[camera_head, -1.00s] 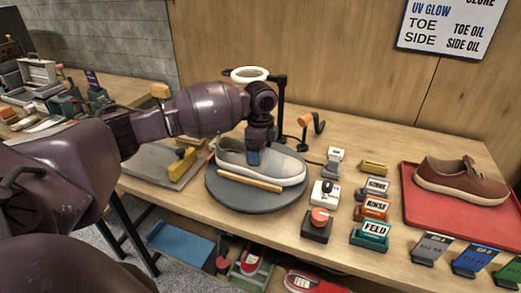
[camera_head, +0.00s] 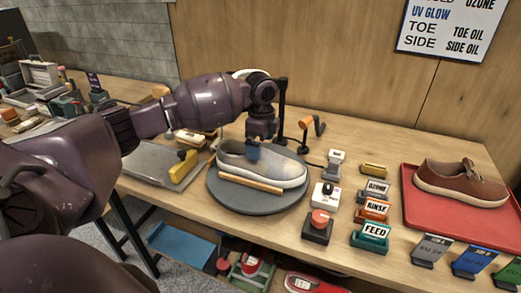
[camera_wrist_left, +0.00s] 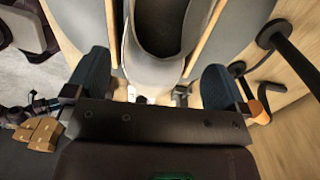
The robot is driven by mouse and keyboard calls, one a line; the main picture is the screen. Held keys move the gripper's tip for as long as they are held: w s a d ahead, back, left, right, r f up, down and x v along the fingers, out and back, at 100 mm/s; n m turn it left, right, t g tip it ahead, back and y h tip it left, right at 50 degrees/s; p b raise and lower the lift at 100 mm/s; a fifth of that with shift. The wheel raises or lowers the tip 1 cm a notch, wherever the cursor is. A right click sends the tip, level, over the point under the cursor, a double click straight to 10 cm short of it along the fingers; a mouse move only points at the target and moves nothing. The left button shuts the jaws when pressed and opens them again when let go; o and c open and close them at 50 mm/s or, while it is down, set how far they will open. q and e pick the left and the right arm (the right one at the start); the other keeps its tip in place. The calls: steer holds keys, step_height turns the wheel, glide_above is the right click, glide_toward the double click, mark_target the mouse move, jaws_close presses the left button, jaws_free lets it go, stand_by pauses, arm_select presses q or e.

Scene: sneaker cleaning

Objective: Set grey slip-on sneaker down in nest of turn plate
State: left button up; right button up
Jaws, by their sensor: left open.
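The grey slip-on sneaker (camera_head: 278,168) rests on the round grey turn plate (camera_head: 230,197), toe to the right, with a wooden strip (camera_head: 250,182) along its near side. In the left wrist view the sneaker (camera_wrist_left: 150,72) lies between two wooden strips, its dark opening at the top. My left gripper (camera_head: 254,150) is over the heel half of the sneaker. In the left wrist view its blue fingertips (camera_wrist_left: 152,85) are spread wide, one on each side of the shoe and apart from it. My right gripper is not in view.
A red button box (camera_head: 318,225), a small white switch box (camera_head: 325,195) and several label blocks stand right of the plate. A brown shoe (camera_head: 460,182) sits on a red tray (camera_head: 425,212). A black stand (camera_head: 282,95) rises behind the plate. A grey board (camera_head: 150,165) lies left.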

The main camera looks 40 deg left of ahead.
arm_select(q)
step_height(320, 180, up, 8)
steer(key=shift+f+p, duration=0.15)
steer(key=shift+p, duration=0.3)
steer(key=shift+r, duration=0.65)
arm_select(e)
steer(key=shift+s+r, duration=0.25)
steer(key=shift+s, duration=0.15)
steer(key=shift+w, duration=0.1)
